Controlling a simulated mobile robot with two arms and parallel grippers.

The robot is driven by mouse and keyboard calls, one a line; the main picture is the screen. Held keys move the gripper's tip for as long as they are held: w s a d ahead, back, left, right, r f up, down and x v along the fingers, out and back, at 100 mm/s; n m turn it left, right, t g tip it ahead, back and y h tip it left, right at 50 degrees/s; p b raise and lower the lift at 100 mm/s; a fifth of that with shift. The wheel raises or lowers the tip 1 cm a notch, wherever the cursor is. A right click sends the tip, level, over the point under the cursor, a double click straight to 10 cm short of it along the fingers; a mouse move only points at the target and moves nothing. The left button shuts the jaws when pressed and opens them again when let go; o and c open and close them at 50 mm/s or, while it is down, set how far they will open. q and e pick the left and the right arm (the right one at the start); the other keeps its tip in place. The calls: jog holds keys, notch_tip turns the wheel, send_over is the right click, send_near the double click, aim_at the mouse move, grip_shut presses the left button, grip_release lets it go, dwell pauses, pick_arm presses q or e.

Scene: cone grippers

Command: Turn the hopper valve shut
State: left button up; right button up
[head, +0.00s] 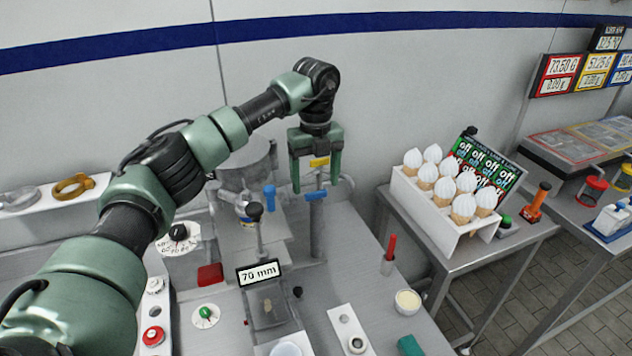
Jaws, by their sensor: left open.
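A grey round hopper (246,160) stands at the back of the workbench, partly behind my left arm. A small blue upright handle (270,198) is just right of the hopper's lower part. A second blue handle (315,196) lies crosswise on a grey post, further right. Which blue handle is the hopper valve I cannot tell for sure. My left gripper (316,186) points down with its green fingers apart. Its fingertips are on either side of the crosswise blue handle in the picture; contact cannot be told. My right gripper is out of view.
A black-knobbed lever (254,212) and a "70 mm" display (259,272) stand in front of the hopper. A red-handled tool in a holder (388,255) and a cream-filled cup (408,301) are to the right. A rack of white-topped cones (445,215) stands on the side table.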

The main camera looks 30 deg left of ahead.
aim_at(316, 195)
pick_arm(q)
notch_tip(316, 195, down, 2)
jog(key=shift+w+f, duration=0.2)
jog(key=shift+f, duration=0.25)
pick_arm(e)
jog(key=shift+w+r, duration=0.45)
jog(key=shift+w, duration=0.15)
pick_arm(q)
jog(key=c, duration=1.4)
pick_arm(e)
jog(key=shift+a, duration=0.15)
